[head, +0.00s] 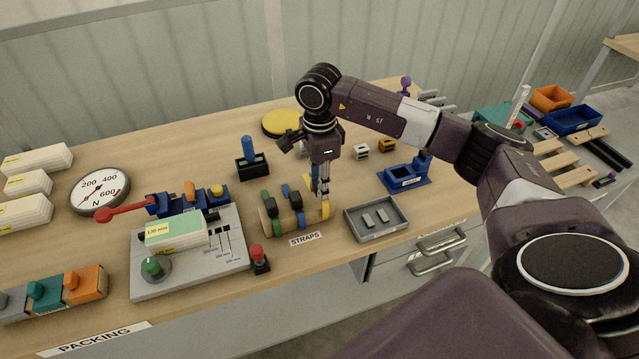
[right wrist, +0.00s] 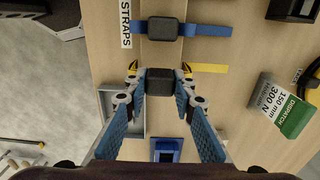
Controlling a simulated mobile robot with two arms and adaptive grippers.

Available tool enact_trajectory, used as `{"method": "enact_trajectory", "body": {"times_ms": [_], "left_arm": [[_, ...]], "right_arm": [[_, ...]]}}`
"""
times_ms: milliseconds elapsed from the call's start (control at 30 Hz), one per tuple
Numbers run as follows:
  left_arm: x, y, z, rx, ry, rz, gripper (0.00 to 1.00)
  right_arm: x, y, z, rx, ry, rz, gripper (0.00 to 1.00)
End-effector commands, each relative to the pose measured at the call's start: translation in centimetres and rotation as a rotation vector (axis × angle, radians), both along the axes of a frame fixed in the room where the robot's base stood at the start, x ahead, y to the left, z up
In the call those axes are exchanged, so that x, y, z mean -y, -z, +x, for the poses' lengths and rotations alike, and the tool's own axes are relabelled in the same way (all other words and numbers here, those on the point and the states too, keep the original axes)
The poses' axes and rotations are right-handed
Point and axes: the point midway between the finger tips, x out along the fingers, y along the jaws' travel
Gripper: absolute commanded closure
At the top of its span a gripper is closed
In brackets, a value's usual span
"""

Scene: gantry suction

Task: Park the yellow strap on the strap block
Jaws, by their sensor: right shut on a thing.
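The yellow strap (head: 325,210) is at the right end of the wooden strap block (head: 278,221) in the head view. My right gripper (head: 323,192) points down there. In the right wrist view, my right gripper (right wrist: 160,82) is shut on the dark buckle of the yellow strap (right wrist: 208,68), whose yellow ends stick out to both sides. A blue strap (right wrist: 208,29) with a dark buckle lies across the block beside it. I cannot tell whether the yellow strap rests on the block or hangs just off it. My left gripper is out of view.
A STRAPS label (head: 305,239) lies in front of the block. A grey tray (head: 362,232) stands close on the right, with a blue fixture (head: 405,182) beyond. A grey control panel (head: 180,277) and a red-topped button (head: 258,256) stand on the left.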

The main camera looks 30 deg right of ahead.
Motion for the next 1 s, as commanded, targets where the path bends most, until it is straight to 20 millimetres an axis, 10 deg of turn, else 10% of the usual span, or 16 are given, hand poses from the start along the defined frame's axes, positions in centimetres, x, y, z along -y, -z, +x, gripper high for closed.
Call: {"method": "enact_trajectory", "body": {"times_ms": [767, 800, 1000], "left_arm": [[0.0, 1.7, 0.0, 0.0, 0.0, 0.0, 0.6], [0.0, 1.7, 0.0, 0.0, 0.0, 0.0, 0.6], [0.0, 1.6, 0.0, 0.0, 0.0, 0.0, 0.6]], "right_arm": [[0.0, 2.0, 0.0, 0.0, 0.0, 0.0, 1.0], [0.0, 2.0, 0.0, 0.001, 0.001, 0.0, 0.75], [0.0, 1.9, 0.0, 0.0, 0.0, 0.0, 0.56]]}}
